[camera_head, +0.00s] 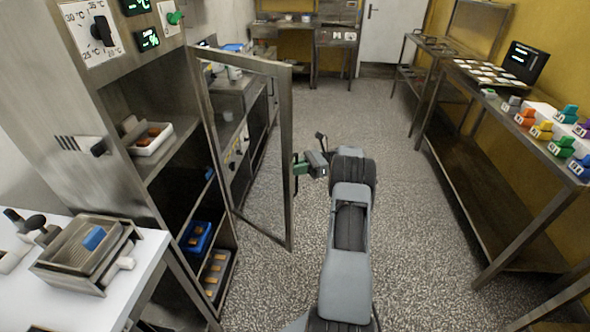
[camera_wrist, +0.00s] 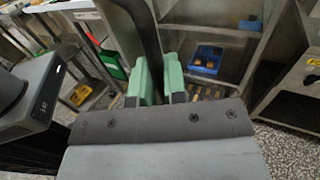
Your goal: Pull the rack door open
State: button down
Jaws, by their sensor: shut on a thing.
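The rack door (camera_head: 290,150) is a metal frame with a see-through middle, and it stands swung out from the tall rack (camera_head: 110,110) on the left. My gripper (camera_head: 302,165) is at the door's free edge, about mid-height, with green fingers. In the wrist view the green fingers (camera_wrist: 160,80) are shut on a dark upright bar (camera_wrist: 143,25), which looks like the door's handle or edge; the exact grip point is partly hidden. The rack's shelves show through the opening, with a white tray (camera_head: 150,137) and a blue tray (camera_head: 196,237).
A white table (camera_head: 140,255) with a metal tray stands at the near left. A long bench (camera_head: 480,110) with coloured blocks runs along the right wall. The speckled floor (camera_head: 400,190) between is clear. A white door (camera_head: 384,30) is at the back.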

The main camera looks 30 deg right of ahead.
jog(key=shift+w+r, duration=0.1)
jog(key=c, duration=1.3)
grip_release()
jog(key=shift+w+a, duration=0.1)
jog(key=shift+a, duration=0.05)
jog(key=shift+o, duration=0.5)
jog(key=shift+d, duration=0.2)
